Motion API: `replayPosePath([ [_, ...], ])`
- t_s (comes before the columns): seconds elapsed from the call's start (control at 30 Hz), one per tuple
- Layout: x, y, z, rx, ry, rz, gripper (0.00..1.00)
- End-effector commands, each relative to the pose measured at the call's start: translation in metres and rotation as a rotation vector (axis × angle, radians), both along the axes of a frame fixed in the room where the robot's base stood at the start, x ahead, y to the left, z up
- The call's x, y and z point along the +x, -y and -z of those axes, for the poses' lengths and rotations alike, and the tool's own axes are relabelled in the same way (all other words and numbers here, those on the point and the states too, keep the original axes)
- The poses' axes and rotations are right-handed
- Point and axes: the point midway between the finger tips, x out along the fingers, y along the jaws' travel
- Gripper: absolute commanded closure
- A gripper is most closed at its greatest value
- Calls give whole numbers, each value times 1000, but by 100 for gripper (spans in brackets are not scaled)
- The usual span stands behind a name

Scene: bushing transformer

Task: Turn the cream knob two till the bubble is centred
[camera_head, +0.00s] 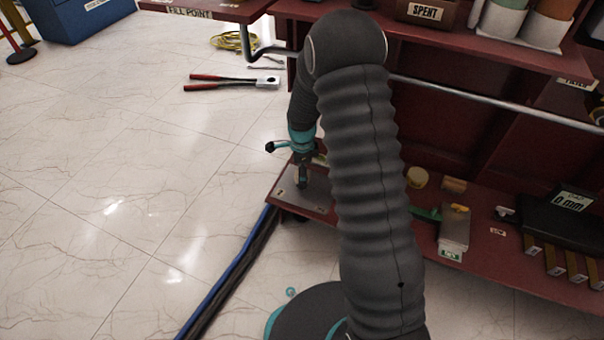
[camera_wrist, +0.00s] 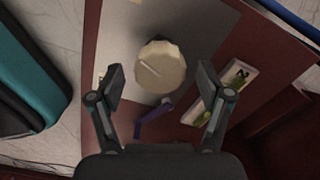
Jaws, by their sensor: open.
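The cream knob (camera_wrist: 163,62) is round with a scalloped edge and a pale line across its face. In the wrist view it sits on a grey plate (camera_wrist: 205,30), beyond and between the fingertips of my gripper (camera_wrist: 161,76). My gripper is open, one finger on each side, with gaps to the knob. A white holder with a green vial (camera_wrist: 232,88) and a dark "2" lies just right of the right finger; the bubble is too small to make out. In the head view my gripper (camera_head: 303,182) points down over the plate (camera_head: 316,192); the knob is not discernible there.
A purple bent piece (camera_wrist: 150,122) lies near the knob. The plate sits at the left end of a dark red shelf (camera_head: 470,265), which holds a green-handled tool (camera_head: 428,213) and other items. A rail (camera_head: 490,100) and upper shelf run above. Floor at left is mostly free.

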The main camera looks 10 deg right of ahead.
Motion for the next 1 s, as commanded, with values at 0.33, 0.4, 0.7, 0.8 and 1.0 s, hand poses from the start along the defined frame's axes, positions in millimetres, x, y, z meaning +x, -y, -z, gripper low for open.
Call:
replayPosePath([
  [0.33,0,0,5,0,1,0,22],
  [0.4,0,0,5,0,1,0,30],
  [0.7,0,0,5,0,1,0,82],
  [0.8,0,0,5,0,1,-5,82],
  [1.0,0,0,5,0,1,-55,82],
])
